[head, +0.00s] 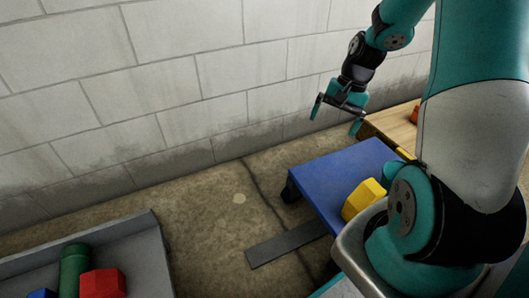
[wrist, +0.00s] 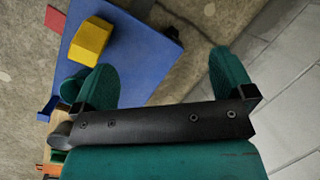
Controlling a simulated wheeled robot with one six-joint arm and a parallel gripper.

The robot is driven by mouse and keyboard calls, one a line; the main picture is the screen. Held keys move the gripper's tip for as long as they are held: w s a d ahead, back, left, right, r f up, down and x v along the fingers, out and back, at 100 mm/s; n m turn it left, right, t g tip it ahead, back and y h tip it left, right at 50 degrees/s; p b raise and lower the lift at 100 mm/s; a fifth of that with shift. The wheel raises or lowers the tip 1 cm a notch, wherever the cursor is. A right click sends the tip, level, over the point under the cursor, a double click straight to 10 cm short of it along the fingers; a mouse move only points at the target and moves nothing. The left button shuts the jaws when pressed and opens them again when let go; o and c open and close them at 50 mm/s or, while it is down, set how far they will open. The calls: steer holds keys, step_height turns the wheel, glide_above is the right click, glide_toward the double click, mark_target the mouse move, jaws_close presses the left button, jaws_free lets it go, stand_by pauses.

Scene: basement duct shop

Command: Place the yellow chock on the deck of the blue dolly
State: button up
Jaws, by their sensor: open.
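The yellow chock (head: 363,199) rests on the deck of the blue dolly (head: 335,172), near the deck's right side in the head view. In the wrist view the chock (wrist: 89,40) lies on the blue deck (wrist: 135,60), left of the fingers, with clear blue around much of it. My gripper (head: 337,114) is open and empty, raised above and beyond the dolly near the wall. In the wrist view its two fingers (wrist: 165,68) stand wide apart with nothing between them. My arm hides the dolly's near right part in the head view.
A grey tray (head: 150,245) at lower left holds a red block (head: 102,284), a green cylinder (head: 74,268) and a blue piece. A dark flat strip (head: 285,243) lies on the floor by the dolly. A wooden surface (head: 392,124) stands behind it. A block wall closes the back.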

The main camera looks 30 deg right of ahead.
steer(key=a+r+n, duration=0.3)
steer(key=a+r, duration=0.1)
steer(key=a, duration=0.3)
steer(key=a+r+n, duration=0.3)
steer(key=a+r, duration=0.1)
steer(key=a, duration=0.3)
steer(key=s+a+r+n, duration=0.3)
steer(key=s+a+n, duration=0.2)
steer(key=s+a, duration=0.2)
steer(key=s+a+r+n, duration=0.4)
steer(key=s+a+n, duration=0.2)
steer(key=a, duration=0.3)
steer(key=shift+s+n+y, duration=0.3)
steer(key=shift+s, duration=0.4)
